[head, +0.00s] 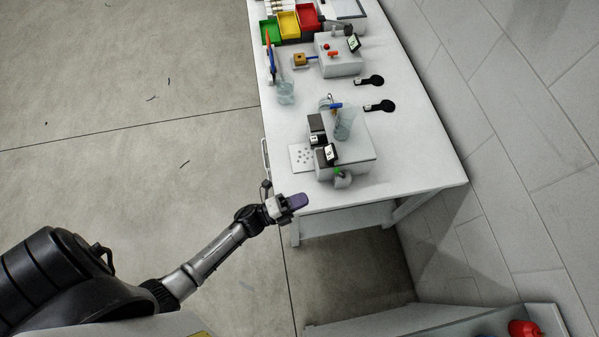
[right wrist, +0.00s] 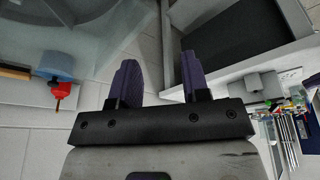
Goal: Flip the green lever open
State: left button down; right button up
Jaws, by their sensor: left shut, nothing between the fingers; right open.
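The small green lever (head: 338,171) sits on a grey round fitting (head: 343,180) at the near side of a white box-shaped device (head: 357,160) on the white table. It is too small to tell its exact position. My left gripper (head: 301,200) has purple fingers, is shut and empty, and is at the table's near left corner, apart from the lever and to its lower left. My right gripper (right wrist: 161,78) shows in the right wrist view, open with nothing between its fingers. The lever is not clearly visible in that view.
The white table (head: 420,150) also carries clear beakers (head: 286,93), another white device (head: 340,64), black round-ended items (head: 379,106), and green, yellow and red bins (head: 289,24). A tiled wall (head: 500,130) is at right. Open floor lies left.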

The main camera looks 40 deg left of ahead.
aim_at(339, 172)
pick_arm(q)
jog(key=w+d+r, duration=0.1)
jog(key=w+d, duration=0.1)
jog(key=w, duration=0.7)
jog(key=shift+w+d+r+b, duration=0.3)
jog(key=shift+w+d+r, duration=0.05)
jog(key=shift+w+d, duration=0.05)
pick_arm(e)
jog(key=shift+d+f, duration=0.15)
jog(key=shift+f, duration=0.1)
